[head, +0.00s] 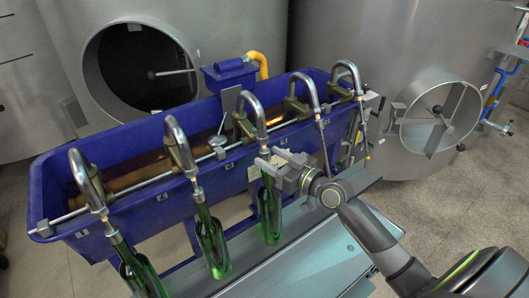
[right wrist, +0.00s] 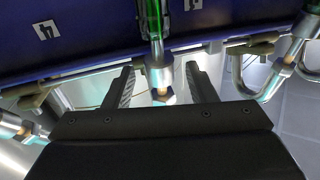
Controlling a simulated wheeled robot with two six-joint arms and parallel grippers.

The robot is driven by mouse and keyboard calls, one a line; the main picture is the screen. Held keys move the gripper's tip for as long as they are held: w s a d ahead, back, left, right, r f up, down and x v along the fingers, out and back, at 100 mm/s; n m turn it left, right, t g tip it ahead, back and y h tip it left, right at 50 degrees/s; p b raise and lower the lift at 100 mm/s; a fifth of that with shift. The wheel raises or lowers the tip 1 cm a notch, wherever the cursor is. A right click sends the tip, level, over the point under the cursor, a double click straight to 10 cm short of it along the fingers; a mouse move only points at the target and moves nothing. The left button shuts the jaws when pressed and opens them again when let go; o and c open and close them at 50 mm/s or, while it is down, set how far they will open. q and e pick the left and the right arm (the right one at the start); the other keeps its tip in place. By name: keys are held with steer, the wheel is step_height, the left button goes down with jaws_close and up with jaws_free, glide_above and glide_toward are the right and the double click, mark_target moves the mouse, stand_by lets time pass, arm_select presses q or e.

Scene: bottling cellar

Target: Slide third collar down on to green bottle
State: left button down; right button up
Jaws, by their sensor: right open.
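The green bottle (head: 269,212) stands upright under the third filling spout (head: 252,108) from the left; its upper neck is partly hidden by my gripper in the head view. In the right wrist view, which looks inverted, the green neck (right wrist: 153,18) comes in from the top, and the silver collar (right wrist: 164,76) with a brass-coloured nut sits in line with it. My right gripper (head: 270,168) is open at neck height; its two fingers (right wrist: 160,90) lie on either side of the collar, with gaps visible. My left gripper is not in view.
Two more green bottles (head: 211,242) (head: 142,275) stand under the first two spouts. A blue trough (head: 120,215) with a metal rail runs behind the spouts. A grey bench (head: 310,262) lies in front. Large steel tanks (head: 375,45) stand behind.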

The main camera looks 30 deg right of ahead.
steer(key=shift+x, duration=1.4)
steer(key=c, duration=0.6)
steer(key=shift+s+f+b, duration=0.2)
steer(key=shift+f+b, duration=1.2)
steer(key=shift+b, duration=0.1)
steer(key=shift+c, duration=0.2)
steer(key=o, duration=0.6)
steer(key=shift+r, duration=0.1)
steer(key=shift+o, duration=0.2)
steer(key=v, duration=1.7)
steer(key=shift+s+b, duration=0.25)
steer(key=shift+b, duration=0.05)
